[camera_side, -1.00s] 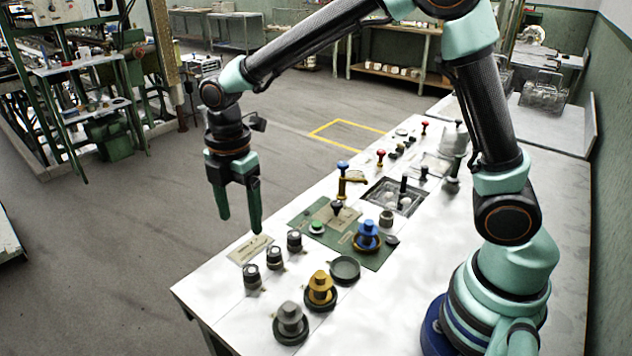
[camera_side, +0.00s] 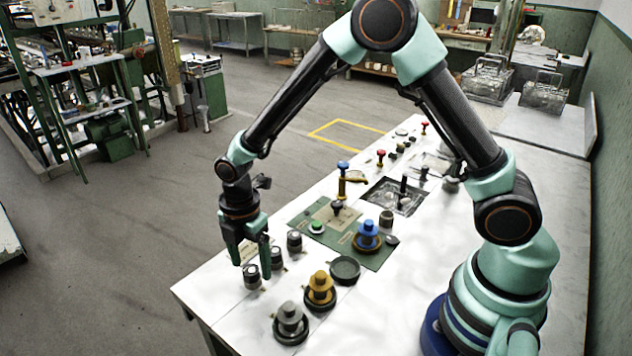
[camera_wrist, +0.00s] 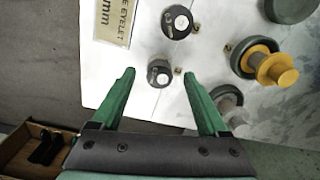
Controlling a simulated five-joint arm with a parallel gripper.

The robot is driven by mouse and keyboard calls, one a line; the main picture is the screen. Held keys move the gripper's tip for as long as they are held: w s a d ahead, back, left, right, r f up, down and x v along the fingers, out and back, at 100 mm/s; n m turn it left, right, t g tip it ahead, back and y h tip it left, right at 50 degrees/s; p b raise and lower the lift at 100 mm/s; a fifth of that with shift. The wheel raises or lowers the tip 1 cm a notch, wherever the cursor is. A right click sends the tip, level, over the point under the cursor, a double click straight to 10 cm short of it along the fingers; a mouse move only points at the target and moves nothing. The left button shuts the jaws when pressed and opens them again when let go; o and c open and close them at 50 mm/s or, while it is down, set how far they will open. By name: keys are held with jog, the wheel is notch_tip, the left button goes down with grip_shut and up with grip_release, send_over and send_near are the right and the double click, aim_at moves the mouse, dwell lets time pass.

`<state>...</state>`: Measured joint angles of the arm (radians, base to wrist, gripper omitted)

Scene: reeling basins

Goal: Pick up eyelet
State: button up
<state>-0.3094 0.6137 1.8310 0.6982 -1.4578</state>
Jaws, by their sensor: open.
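Three small dark cylinders with light grey tops stand by a tan label reading "EYELET" (camera_wrist: 118,18); I take these for the eyelets. The nearest eyelet (camera_side: 251,278) is below my gripper (camera_side: 250,266) in the side view. In the wrist view this eyelet (camera_wrist: 159,73) appears between the tips of my open green fingers (camera_wrist: 158,80). I cannot tell whether the tips are above it or beside it; nothing is gripped. The middle eyelet (camera_side: 277,257) and the far eyelet (camera_side: 294,241) stand behind it in a row.
A grey spool (camera_side: 290,322), a yellow spool (camera_side: 319,289) and an empty dark dish (camera_side: 345,269) stand to the right. The table's left edge (camera_side: 212,263) is close by.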

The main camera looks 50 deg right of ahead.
jog(key=shift+f, duration=0.5)
grip_shut()
jog(key=shift+r, duration=0.15)
